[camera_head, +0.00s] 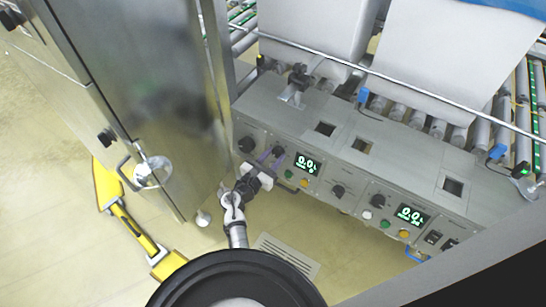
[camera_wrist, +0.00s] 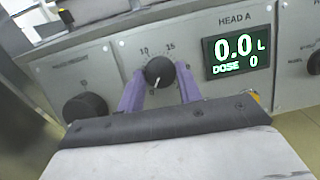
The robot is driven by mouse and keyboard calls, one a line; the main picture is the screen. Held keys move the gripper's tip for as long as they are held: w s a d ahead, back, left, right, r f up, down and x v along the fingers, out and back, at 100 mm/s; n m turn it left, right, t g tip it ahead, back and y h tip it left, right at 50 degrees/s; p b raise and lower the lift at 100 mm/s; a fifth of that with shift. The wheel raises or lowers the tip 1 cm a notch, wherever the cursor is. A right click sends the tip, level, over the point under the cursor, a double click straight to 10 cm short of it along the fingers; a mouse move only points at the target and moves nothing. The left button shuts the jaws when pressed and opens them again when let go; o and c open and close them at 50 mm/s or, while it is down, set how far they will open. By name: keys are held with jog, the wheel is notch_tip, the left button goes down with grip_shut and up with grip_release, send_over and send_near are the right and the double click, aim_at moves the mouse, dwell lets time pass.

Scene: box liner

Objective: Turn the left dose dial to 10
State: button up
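The left dose dial (camera_wrist: 159,72) is a round black knob on the grey HEAD A panel, with "10" and "15" printed above it. Its white pointer line points down and slightly left, away from the 10. The display (camera_wrist: 238,49) beside it reads 0.0 L, DOSE 0. My gripper (camera_wrist: 161,78) has two purple fingers, one on each side of the dial, with slight gaps seeming to show, so it looks open around it. In the head view my gripper (camera_head: 271,157) is at the machine's left front; the dial is hard to make out there.
A larger black knob (camera_wrist: 86,108) sits left of the dial. In the head view, a second display (camera_head: 411,214) and more knobs and buttons are to the right. A steel cabinet door (camera_head: 140,90) stands on the left. The yellow floor in front has some free room.

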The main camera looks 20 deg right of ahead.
jog(key=c, duration=0.4)
jog(key=shift+o, duration=0.2)
jog(key=m+g+b, duration=0.1)
jog(key=m, duration=0.2)
jog(key=m+g+b, duration=0.1)
jog(key=m, duration=0.1)
jog(key=shift+w+a+m+g+h, duration=0.15)
jog(key=shift+m+g+h, duration=0.15)
jog(key=shift+m+h, duration=0.1)
jog(key=m, duration=0.2)
jog(key=m+g, duration=0.1)
jog(key=m, duration=0.2)
jog(key=shift+r+g+b, duration=0.1)
jog(key=shift+g+b, duration=0.2)
jog(key=shift+b, duration=0.05)
jog(key=m+g+y, duration=0.1)
jog(key=m, duration=0.3)
jog(key=shift+w+r, duration=0.1)
jog(key=shift+r, duration=0.05)
jog(key=m, duration=0.2)
jog(key=m+g+y, duration=0.1)
jog(key=m, duration=0.2)
jog(key=shift+r+y, duration=0.2)
jog(key=shift+y, duration=0.1)
jog(key=m+y, duration=0.2)
jog(key=m, duration=0.3)
jog(key=shift+r, duration=0.1)
jog(key=shift+m, duration=0.3)
